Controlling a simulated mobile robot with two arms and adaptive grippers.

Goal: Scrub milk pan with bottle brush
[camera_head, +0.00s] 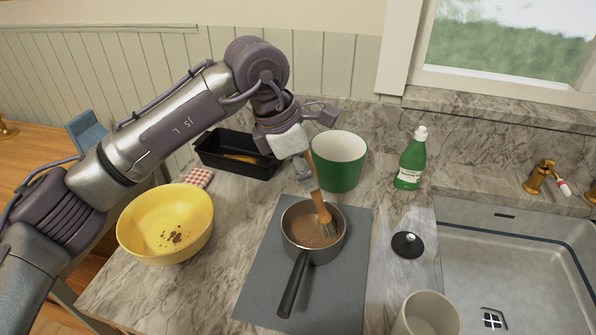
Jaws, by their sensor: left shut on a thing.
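The milk pan (300,253) is a dark metal pan with a black handle towards the front. It stands on a grey mat (340,300) and its inside bottom looks brown. The bottle brush (318,200) has an orange-brown handle and light bristles. My left gripper (307,180) is above the pan, shut on the brush's handle. The brush is tilted slightly, with its head down inside the pan at the right side. I cannot tell whether the bristles touch the bottom. My right gripper is not in view.
A yellow bowl (150,225) with brown crumbs stands left of the mat. A black tray (225,160), green pot (338,165) and green bottle (411,160) stand behind. A black lid (407,244), cup (427,318) and sink (520,270) are at right.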

